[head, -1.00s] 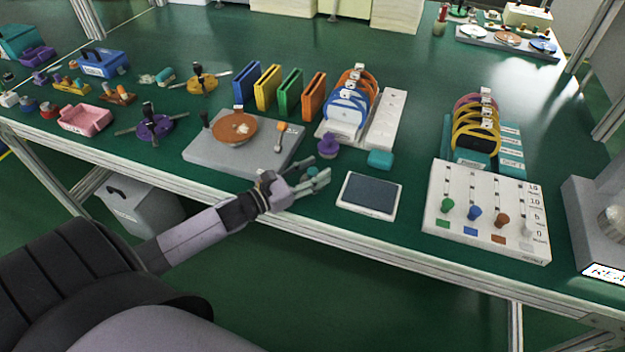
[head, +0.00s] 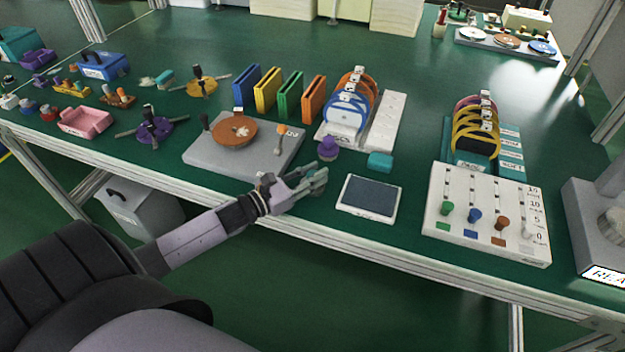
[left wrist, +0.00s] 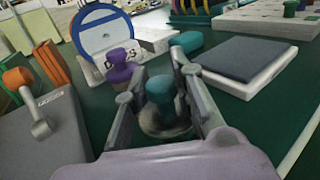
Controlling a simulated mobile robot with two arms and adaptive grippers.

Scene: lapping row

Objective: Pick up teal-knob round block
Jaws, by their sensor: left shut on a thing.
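The teal-knob round block (left wrist: 163,105) stands upright between the two fingers of my left gripper (left wrist: 155,95) in the left wrist view. It has a teal knob on top and a grey round body below. The gripper is shut on it. In the head view, my left gripper (head: 316,180) is at the front part of the green table, and its fingers largely hide the block. I cannot tell whether the block's base touches the table. My right gripper is not in view.
A purple-knob block (left wrist: 122,68) stands just beyond the fingers. A grey plate with a copper disc (head: 235,130) lies to the left. A dark-topped white pad (head: 369,196) lies to the right, with a teal block (head: 380,161) behind it. The table's front edge is close to my arm.

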